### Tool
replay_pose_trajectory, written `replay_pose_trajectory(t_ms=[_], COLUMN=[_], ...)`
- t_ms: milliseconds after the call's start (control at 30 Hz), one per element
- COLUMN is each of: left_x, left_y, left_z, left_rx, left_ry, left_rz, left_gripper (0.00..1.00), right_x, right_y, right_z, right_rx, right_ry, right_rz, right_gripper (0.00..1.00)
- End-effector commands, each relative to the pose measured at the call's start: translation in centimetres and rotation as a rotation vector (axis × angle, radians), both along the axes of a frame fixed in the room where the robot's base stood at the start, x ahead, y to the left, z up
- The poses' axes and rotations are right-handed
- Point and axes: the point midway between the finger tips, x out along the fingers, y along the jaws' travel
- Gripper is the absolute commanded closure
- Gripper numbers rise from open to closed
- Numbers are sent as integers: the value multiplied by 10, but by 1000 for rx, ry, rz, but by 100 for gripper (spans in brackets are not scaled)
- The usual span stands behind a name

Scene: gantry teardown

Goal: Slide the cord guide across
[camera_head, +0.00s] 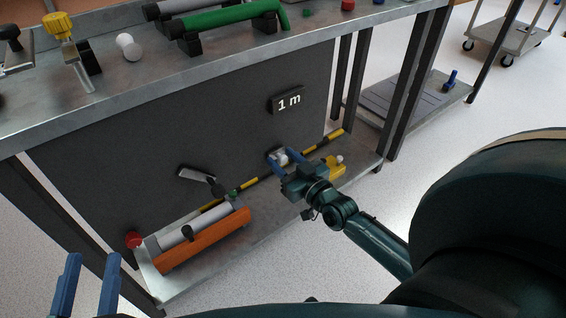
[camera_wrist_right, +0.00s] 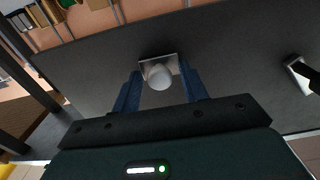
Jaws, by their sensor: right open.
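A pale rounded knob on a square metal plate (camera_wrist_right: 160,78) is mounted on the dark upright panel; I take it for the cord guide, though its name cannot be read from the picture. In the head view the knob (camera_head: 281,158) is small and partly covered by my right gripper (camera_head: 282,154). My right gripper's blue fingers are open, one on each side of the knob; whether they touch it cannot be told. My left gripper (camera_head: 88,278) is at the lower left, fingers apart and empty, away from the panel.
On the lower shelf lie an orange bar (camera_head: 205,241), a grey cylinder and a yellow block (camera_head: 336,168). A metal lever (camera_head: 197,175) sticks out left of the knob.

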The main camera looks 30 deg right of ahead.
Motion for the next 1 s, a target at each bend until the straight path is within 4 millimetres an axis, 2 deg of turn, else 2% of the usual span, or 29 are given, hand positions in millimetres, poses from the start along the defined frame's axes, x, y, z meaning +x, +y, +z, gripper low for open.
replay_pose_trajectory(t_ms=[100, 367, 900, 1000], left_x=[0, 0, 0, 0], left_y=[0, -1, -1, -1], left_z=[-2, -1, 1, 1], left_rx=[-5, -6, -5, -5], left_ry=[5, 7, -2, -2], left_rz=[-2, -4, -7, -7], left_gripper=[64, 64, 64, 64], right_x=[6, 7, 6, 6], right_y=[1, 1, 1, 1], right_z=[0, 0, 0, 0], right_rx=[1, 1, 0, 0], right_ry=[1, 1, 1, 1], right_rz=[0, 0, 0, 0], right_gripper=[57, 57, 100, 100])
